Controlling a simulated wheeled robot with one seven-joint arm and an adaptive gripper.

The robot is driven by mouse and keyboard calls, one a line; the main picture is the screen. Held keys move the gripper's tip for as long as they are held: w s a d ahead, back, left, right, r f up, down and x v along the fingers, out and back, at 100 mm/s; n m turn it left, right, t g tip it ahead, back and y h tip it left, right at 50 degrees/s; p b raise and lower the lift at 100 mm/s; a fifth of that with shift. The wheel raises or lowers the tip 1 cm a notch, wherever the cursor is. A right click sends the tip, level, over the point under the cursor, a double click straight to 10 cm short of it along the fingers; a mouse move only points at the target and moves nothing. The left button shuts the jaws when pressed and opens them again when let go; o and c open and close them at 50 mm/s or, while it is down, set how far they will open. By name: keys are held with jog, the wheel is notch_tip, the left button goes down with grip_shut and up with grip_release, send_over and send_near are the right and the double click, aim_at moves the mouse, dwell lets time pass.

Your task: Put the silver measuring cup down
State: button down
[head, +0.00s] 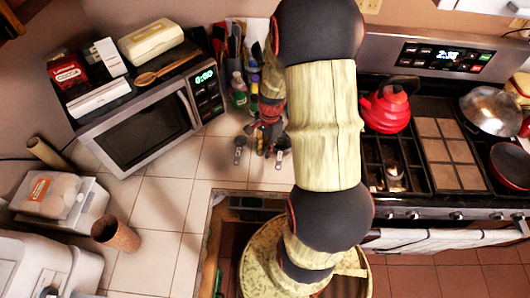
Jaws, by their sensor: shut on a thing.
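My gripper (266,140) is small in the head view, over the tiled counter in front of the utensils and to the right of the microwave. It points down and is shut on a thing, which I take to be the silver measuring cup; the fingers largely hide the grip. One small dark-grey measuring cup shape (282,144) shows just right of the fingers. Another similar shape (239,150) shows to their left. I cannot tell for sure which is held, or whether the held one touches the counter.
The microwave (140,133) stands left, with boxes and a wooden spoon on top. Bottles (239,93) stand behind my gripper. A red kettle (387,107) sits on the stove at right. A brown cup (115,235) stands at lower left. Tiled counter (165,203) between is clear.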

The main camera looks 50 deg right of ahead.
jog(key=shift+f, duration=0.75)
jog(key=c, duration=1.7)
grip_release()
jog(key=shift+f, duration=0.1)
jog(key=shift+c, duration=0.2)
